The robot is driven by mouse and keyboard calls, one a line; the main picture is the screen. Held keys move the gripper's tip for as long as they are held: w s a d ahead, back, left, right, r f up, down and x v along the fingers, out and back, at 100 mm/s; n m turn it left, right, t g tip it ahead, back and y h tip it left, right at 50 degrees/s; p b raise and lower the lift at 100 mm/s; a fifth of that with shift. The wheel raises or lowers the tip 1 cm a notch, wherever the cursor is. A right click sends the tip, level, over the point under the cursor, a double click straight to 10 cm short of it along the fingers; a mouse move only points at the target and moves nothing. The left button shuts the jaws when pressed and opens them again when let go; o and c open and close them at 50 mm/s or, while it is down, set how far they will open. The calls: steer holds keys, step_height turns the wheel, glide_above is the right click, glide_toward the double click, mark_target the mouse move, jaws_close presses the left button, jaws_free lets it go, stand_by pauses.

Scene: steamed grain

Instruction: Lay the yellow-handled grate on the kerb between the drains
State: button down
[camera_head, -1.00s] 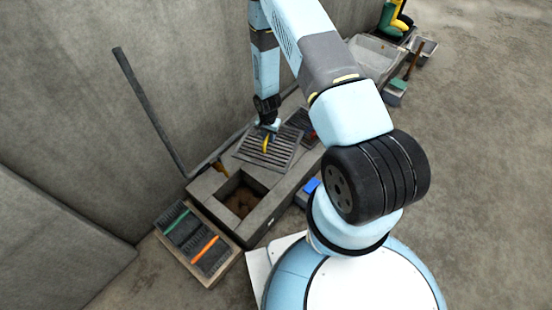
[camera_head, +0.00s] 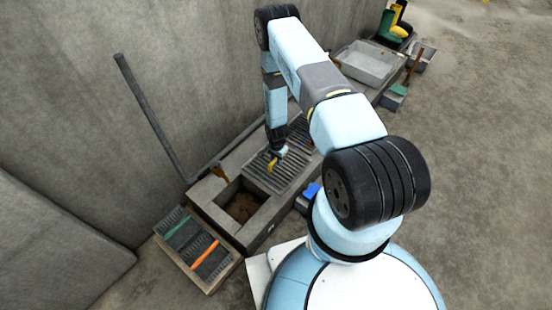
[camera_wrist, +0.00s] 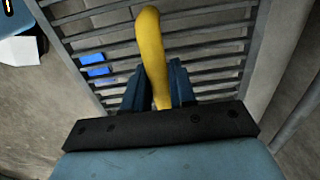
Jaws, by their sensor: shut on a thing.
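The yellow-handled grate (camera_head: 276,182) is a dark slatted panel in the head view, over the kerb just behind the open drain (camera_head: 242,203). Its yellow handle (camera_head: 271,165) stands up from it and fills the middle of the wrist view (camera_wrist: 152,50). My gripper (camera_head: 277,155) is shut on that handle, with blue fingers (camera_wrist: 160,88) on either side of it in the wrist view. I cannot tell whether the grate touches the kerb (camera_head: 232,243). Another dark grate (camera_head: 299,130) shows behind my gripper, partly hidden by my arm.
A tray (camera_head: 222,273) with dark grates, one green-handled and one orange-handled, lies at the lower left. A pipe (camera_head: 150,115) leans on the wall. A blue item (camera_head: 312,190) lies beside the kerb. A grey basin (camera_head: 368,62) stands at the back.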

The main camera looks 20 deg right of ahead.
steer(key=w, duration=0.1)
steer(key=w+d+f, duration=0.1)
steer(key=w, duration=0.1)
steer(key=w+f, duration=0.1)
steer(key=shift+w+d+f, duration=0.1)
steer(key=shift+w+d, duration=0.1)
steer(key=shift+w, duration=0.15)
steer(key=w+f, duration=0.2)
steer(key=w+d+f, duration=0.1)
steer(key=w+f, duration=0.1)
steer(key=f, duration=0.1)
steer(key=shift+w+f, duration=0.1)
steer(key=shift+f, duration=0.1)
steer(key=shift+w+f, duration=0.1)
steer(key=shift+f, duration=1.55)
steer(key=c, duration=0.9)
jaws_free()
steer(key=shift+d, duration=0.1)
step_height(320, 180, up, 12)
steer(key=shift+r, duration=0.1)
